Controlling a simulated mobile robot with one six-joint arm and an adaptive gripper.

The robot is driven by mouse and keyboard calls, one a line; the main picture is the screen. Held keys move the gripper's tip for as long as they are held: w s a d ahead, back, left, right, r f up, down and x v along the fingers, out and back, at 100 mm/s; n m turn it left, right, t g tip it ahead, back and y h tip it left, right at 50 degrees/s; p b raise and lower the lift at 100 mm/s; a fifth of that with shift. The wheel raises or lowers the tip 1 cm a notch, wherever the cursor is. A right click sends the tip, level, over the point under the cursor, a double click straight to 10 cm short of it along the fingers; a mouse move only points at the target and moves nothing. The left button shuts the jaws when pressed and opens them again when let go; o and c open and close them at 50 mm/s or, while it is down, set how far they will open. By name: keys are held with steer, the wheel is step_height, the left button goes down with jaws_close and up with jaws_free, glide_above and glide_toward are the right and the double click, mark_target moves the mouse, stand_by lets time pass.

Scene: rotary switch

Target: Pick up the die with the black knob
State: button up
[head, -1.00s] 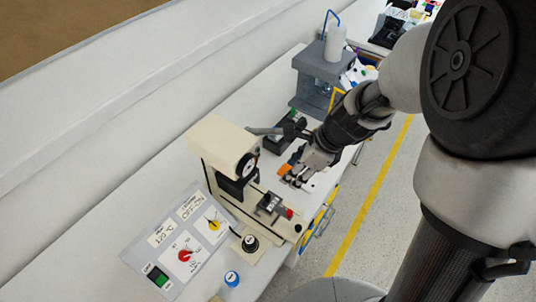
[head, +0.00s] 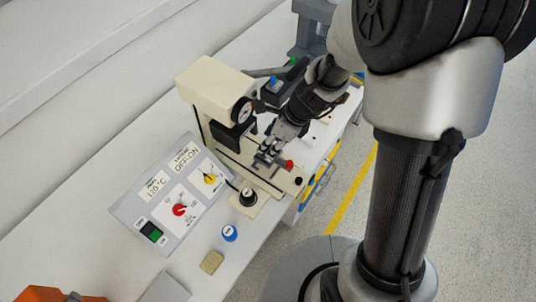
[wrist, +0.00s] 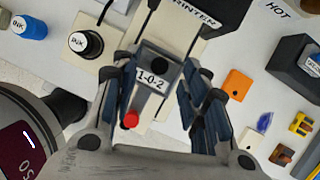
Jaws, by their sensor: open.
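The die (wrist: 151,78) is a small grey block with a "1-0-2" label and a black knob on top, seen in the wrist view. It sits on the printer (head: 205,90), a cream machine with a low bed, and a red knob (wrist: 131,119) shows close by it; the red knob also shows in the head view (head: 289,164). My gripper (wrist: 158,82) is open, with one finger on each side of the die. In the head view my gripper (head: 270,147) is over the printer bed and hides most of the die. Finger contact cannot be told.
A black-capped ink pot (head: 248,197) and a blue ink pot (head: 229,232) stand in front of the printer. A control panel (head: 178,205) with knobs lies to the left. An orange block (wrist: 238,84) and a dark box (wrist: 295,62) lie right in the wrist view.

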steer(key=b+x, duration=0.1)
steer(key=x, duration=0.1)
steer(key=shift+a+f, duration=0.15)
steer(key=shift+f, duration=0.15)
steer(key=shift+c, duration=0.2)
jaws_close()
